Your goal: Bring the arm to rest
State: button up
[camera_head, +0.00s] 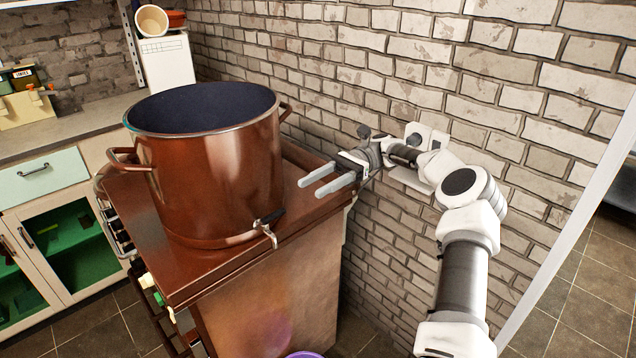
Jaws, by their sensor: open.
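My gripper (318,182) is in the head view, at the end of my white and grey arm, which reaches in from the lower right. Its two light fingers are spread apart and point left. Nothing shows between them. They are over or beside the right edge of the reddish-brown cabinet top (190,268); their exact height above it is hard to tell. A large copper-coloured pot (215,175) with side handles and a tap stands on that top, left of the fingers and apart from them.
A brick wall (430,90) runs close behind my arm. A counter (70,135) with a white appliance (167,62) is at the back left. A pale post (575,240) stands at the right. A purple round object (304,355) shows at the bottom edge.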

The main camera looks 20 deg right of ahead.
jog(key=shift+a, duration=0.1)
jog(key=s+a+r+n+t+h, duration=0.1)
jog(key=s+a+n+h, duration=0.1)
jog(key=s+a+h, duration=0.4)
jog(key=s+a+r+n+t+h, duration=0.1)
jog(key=a+r+n+h, duration=0.2)
jog(key=a, duration=0.6)
jog(key=s+d+r+n+t+h, duration=0.1)
jog(key=s+d+n+t+h, duration=0.1)
jog(key=s, duration=0.4)
jog(key=s+d+r+n+t+h+p, duration=0.1)
jog(key=s+d+n+t+h, duration=0.1)
jog(key=s+t, duration=0.3)
jog(key=s+d+n+t+h, duration=0.2)
jog(key=s+n+t+h, duration=0.1)
jog(key=s, duration=0.5)
jog(key=shift+d+r+n+t+h+p, duration=0.3)
jog(key=shift+d+r+n, duration=0.1)
jog(key=shift+n, duration=0.3)
